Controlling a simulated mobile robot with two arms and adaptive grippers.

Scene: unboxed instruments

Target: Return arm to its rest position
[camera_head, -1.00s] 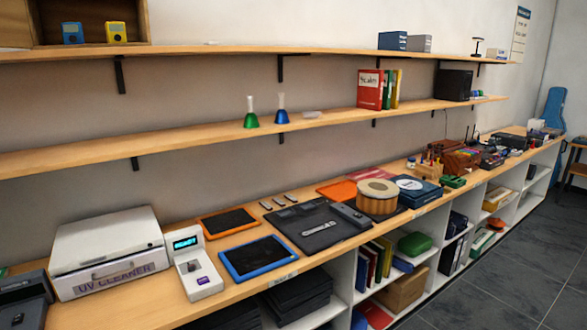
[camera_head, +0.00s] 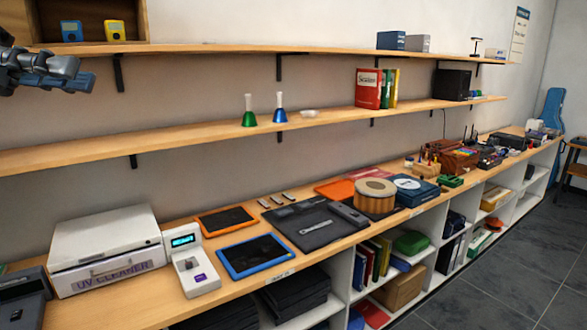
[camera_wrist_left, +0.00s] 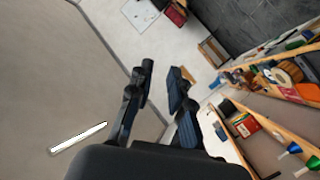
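My left gripper (camera_head: 45,72) shows at the upper left edge of the head view, raised in front of the top shelf and well above the counter. In the left wrist view my left gripper (camera_wrist_left: 160,92) has its two dark fingers apart with nothing between them. It touches nothing that I can see. My right gripper is in neither view.
A wooden counter (camera_head: 115,312) runs along the wall with a UV cleaner (camera_head: 108,250), tablets and a wooden drum (camera_head: 375,196). Two shelves hang above; a green bell (camera_head: 249,119) and blue bell (camera_head: 280,114) stand on the lower. Floor (camera_head: 500,270) at right is clear.

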